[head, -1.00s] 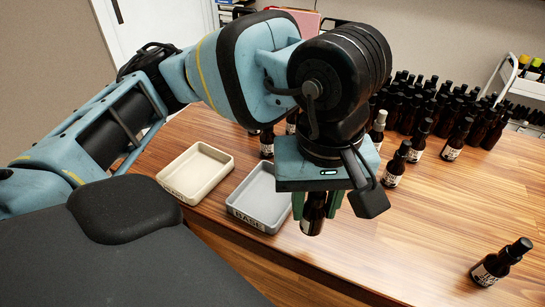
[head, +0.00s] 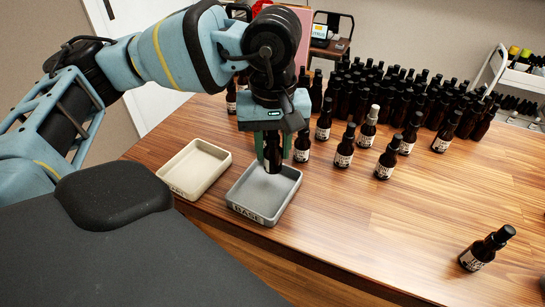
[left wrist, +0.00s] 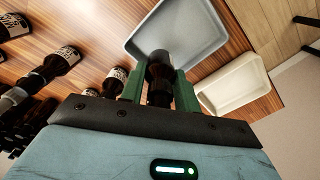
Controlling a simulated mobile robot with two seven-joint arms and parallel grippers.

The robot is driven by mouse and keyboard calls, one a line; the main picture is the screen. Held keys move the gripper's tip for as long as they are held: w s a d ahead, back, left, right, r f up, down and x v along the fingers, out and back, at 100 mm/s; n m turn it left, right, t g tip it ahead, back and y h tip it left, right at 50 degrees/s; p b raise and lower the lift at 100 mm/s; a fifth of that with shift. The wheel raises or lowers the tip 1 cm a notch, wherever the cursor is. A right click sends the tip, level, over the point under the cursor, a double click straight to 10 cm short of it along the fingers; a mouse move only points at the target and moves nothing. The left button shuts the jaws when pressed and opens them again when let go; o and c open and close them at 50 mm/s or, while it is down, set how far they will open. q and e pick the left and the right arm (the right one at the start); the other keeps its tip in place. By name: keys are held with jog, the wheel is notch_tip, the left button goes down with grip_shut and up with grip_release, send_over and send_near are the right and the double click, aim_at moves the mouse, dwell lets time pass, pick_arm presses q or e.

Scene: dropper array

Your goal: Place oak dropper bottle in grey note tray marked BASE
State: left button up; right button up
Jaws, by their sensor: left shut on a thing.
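My left gripper (head: 273,154) is shut on a dark brown dropper bottle (head: 272,158), held upright over the grey tray marked BASE (head: 249,214). The bottle's lower end shows against the tray's floor; I cannot tell whether it touches. Its label is mostly hidden by the fingers. In the left wrist view the bottle (left wrist: 160,75) sits between the green fingers (left wrist: 160,88), with the grey tray (left wrist: 205,40) beyond it. My right gripper is not in view.
A cream tray (head: 186,188) stands just left of the grey tray. Several labelled bottles (head: 344,147) stand behind and to the right, with a dense group of dark bottles (head: 400,95) at the back. One bottle (head: 486,248) stands alone at front right. The table (head: 350,220) between is clear.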

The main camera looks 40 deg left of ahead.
aim_at(273, 160)
pick_arm(q)
jog(key=shift+f, duration=1.7)
jog(key=shift+f, duration=0.2)
jog(key=o, duration=1)
jog(key=shift+r, duration=0.1)
notch_tip(273, 160, up, 12)
jog(key=shift+r, duration=0.1)
